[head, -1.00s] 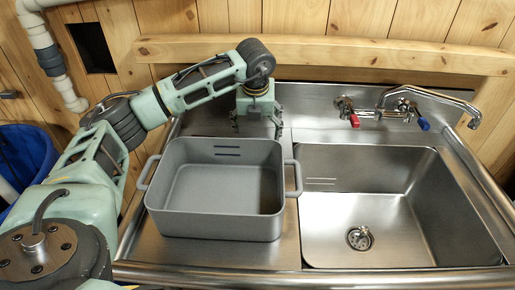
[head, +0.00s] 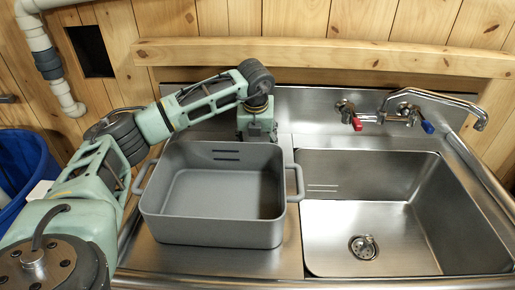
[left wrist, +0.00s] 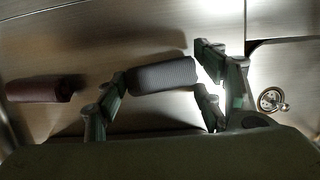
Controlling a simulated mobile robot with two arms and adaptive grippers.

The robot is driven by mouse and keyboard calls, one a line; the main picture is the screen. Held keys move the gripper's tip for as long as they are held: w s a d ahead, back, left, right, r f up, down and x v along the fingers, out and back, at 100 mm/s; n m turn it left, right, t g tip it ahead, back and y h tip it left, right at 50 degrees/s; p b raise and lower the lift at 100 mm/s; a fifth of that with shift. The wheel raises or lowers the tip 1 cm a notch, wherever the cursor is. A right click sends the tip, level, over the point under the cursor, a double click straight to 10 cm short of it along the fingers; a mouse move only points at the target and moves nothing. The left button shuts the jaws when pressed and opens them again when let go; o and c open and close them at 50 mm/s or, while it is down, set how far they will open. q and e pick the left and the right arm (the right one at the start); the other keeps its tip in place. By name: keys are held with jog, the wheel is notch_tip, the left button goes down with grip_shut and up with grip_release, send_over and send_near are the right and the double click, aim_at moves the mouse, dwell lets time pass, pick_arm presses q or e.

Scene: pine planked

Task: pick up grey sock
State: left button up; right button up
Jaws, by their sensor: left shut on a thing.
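The grey sock (left wrist: 163,75) shows in the left wrist view as a ribbed, rolled bundle between the fingers of my left gripper (left wrist: 165,92). The fingers are shut on its two ends. In the head view my left gripper is low behind the grey pot, on the steel drainboard. Its fingertips and the sock are hidden there by the pot's back wall. My right gripper is in neither view.
The empty grey pot (head: 213,233) with two side handles stands on the drainboard in front of the gripper. A dark reddish rolled item (left wrist: 40,89) lies left of the sock. The empty sink basin (head: 390,225) is at right, below the tap (head: 440,98).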

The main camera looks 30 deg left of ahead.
pick_arm(q)
jog(key=c, duration=0.3)
jog(key=shift+c, duration=0.2)
